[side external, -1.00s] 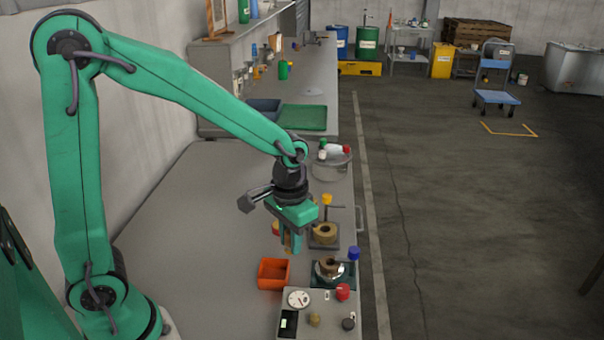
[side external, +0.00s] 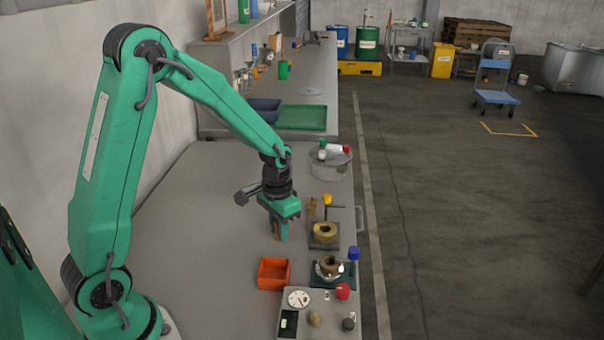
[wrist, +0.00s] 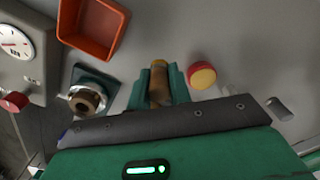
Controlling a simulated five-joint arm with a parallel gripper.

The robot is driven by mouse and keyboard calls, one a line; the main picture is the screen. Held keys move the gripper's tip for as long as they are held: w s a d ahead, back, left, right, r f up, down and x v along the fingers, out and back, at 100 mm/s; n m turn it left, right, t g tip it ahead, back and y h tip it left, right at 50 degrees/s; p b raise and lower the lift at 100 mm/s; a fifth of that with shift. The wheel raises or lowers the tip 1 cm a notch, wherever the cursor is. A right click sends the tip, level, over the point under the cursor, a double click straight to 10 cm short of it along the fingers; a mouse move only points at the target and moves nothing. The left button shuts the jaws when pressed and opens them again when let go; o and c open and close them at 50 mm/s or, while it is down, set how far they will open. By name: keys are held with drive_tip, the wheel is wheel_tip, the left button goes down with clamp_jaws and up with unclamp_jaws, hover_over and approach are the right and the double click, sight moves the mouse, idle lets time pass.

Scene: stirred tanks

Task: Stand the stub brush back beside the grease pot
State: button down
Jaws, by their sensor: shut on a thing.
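My gripper (wrist: 158,88) is shut on a short brown piece with a yellowish end, which looks like the stub brush (wrist: 158,80). In the side external view my gripper (side external: 281,238) points down over the bench, and a sliver of the brush (side external: 276,238) shows at the jaws. I cannot tell whether its lower end touches the bench. A round red pot with a yellow top, seemingly the grease pot (wrist: 202,75), stands just right of the jaws in the wrist view, apart from them. My gripper hides it in the side view.
An orange bin (side external: 274,273) stands nearby. Stirrer plates with brown ring-shaped parts (side external: 325,232) and a gauge box (side external: 299,298) line the bench's right edge. A glass vessel (side external: 329,165) stands farther back. The bench left of my gripper is clear.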

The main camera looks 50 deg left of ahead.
drive_tip(key=shift+f, duration=2)
drive_tip(key=shift+f, duration=0.15)
drive_tip(key=c, duration=1.3)
unclamp_jaws()
drive_tip(key=shift+r, duration=0.2)
wheel_tip(320, 180, up, 12)
drive_tip(key=shift+f, duration=0.15)
drive_tip(key=shift+r, duration=0.25)
